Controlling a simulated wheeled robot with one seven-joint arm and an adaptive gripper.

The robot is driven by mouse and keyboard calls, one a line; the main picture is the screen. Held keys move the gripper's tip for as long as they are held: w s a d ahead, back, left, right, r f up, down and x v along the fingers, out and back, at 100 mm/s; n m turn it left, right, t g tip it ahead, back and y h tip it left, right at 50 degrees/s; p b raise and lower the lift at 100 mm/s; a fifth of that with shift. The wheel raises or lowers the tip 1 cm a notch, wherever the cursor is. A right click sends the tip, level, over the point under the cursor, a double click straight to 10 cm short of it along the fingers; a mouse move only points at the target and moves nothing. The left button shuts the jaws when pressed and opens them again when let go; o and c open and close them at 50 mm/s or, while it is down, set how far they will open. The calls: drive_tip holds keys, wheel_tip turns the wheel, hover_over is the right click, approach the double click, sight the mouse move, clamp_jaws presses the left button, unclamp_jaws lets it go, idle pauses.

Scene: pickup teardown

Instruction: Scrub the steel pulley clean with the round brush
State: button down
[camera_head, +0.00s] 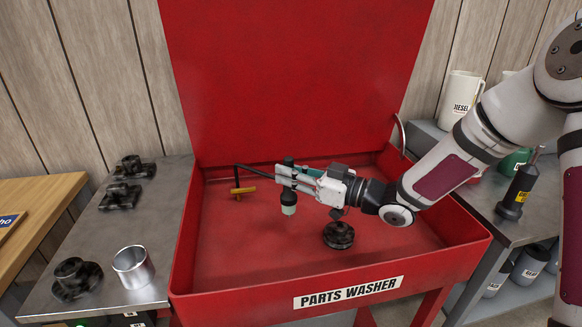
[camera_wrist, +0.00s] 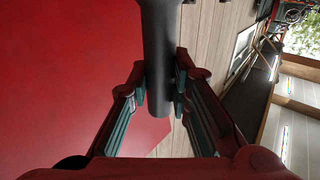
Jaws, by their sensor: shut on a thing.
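The round brush (camera_head: 288,208) has a dark handle and pale green-white bristles pointing down. My gripper (camera_head: 287,178) is shut on its handle and holds it upright above the basin floor, toward the back middle. In the wrist view the dark grey handle (camera_wrist: 157,70) stands between the two fingers, and the bristles are out of sight. A blackened round part with a grooved rim, which looks like the steel pulley (camera_head: 338,236), lies on the basin floor below my wrist. It is to the right of the brush and nearer the front; the two are apart.
The red parts washer (camera_head: 240,307) has raised walls and a tall back lid (camera_head: 300,75). A black pipe with a brass-coloured piece (camera_head: 238,190) is at the back left. Dark parts (camera_head: 75,278) and a shiny cylinder (camera_head: 133,268) stand on the left bench. Bottles (camera_head: 518,190) stand at right.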

sight(296, 201)
drive_tip(key=shift+f+b, duration=2.35)
drive_tip(key=shift+f, duration=1.45)
drive_tip(key=shift+r, duration=0.1)
wheel_tip(296, 201, up, 10)
drive_tip(key=p, duration=0.7)
